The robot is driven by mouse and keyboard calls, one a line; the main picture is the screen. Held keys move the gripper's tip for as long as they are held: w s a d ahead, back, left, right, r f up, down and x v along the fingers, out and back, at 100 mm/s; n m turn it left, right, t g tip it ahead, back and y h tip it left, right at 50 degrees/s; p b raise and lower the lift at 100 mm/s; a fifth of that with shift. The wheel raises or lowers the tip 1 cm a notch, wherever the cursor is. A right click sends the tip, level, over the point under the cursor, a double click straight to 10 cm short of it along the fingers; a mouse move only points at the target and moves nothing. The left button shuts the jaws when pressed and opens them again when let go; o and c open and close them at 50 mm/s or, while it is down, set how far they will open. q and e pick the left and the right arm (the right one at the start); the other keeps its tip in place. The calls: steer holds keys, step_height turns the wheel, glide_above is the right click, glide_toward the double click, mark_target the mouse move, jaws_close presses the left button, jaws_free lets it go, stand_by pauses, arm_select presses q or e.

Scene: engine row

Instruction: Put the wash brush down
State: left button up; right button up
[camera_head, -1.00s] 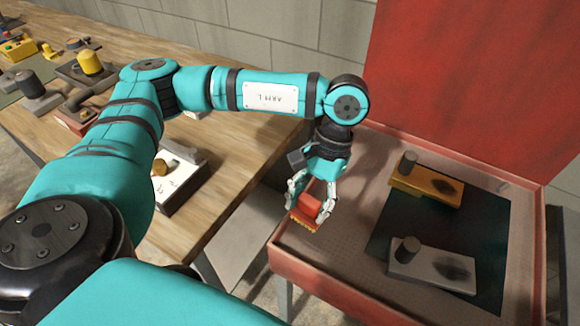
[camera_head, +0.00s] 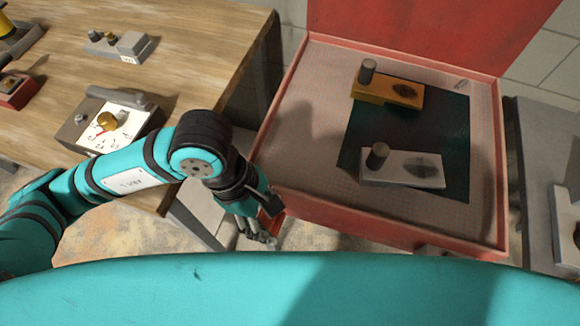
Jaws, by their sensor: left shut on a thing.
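My left gripper (camera_head: 259,236) is shut on the wash brush (camera_head: 269,206). Only part of the brush's red body shows, and its bristles are hidden. The gripper points down just outside the near left corner of the red wash tray (camera_head: 350,220). I cannot tell whether the brush touches the tray's rim. In the tray, a yellow part (camera_head: 386,91) and a pale grey part (camera_head: 404,167), each with a round post and a dark stain, lie on a dark mat (camera_head: 445,125). My right gripper is not in view.
The mesh floor left of the mat is clear. A red panel (camera_head: 430,30) rises behind the tray. A wooden bench (camera_head: 195,50) at the left holds a dial box (camera_head: 112,122) and other parts. A grey stand (camera_head: 540,170) is at the right.

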arm_select(q)
steer(key=shift+w+d+r, duration=0.1)
steer(key=shift+w+d, duration=0.1)
steer(key=shift+n, duration=0.3)
steer(key=w+d+p, duration=0.1)
steer(key=w+p, duration=0.1)
steer(key=w, duration=0.2)
steer(key=w+d+f+p, duration=0.1)
steer(key=w+p, duration=0.1)
steer(key=w, duration=0.3)
steer(key=w+d+p, duration=0.1)
steer(key=w, duration=0.4)
steer(key=shift+w+d+f+p, duration=0.2)
steer(key=shift+w+d+p, duration=0.1)
steer(key=shift+p, duration=0.1)
steer(key=shift+w+f, duration=0.1)
steer(key=shift+w, duration=0.1)
step_height(320, 180, down, 3)
steer(key=shift+r+p, duration=0.1)
steer(key=shift+p, duration=0.9)
steer(key=shift+f, duration=0.4)
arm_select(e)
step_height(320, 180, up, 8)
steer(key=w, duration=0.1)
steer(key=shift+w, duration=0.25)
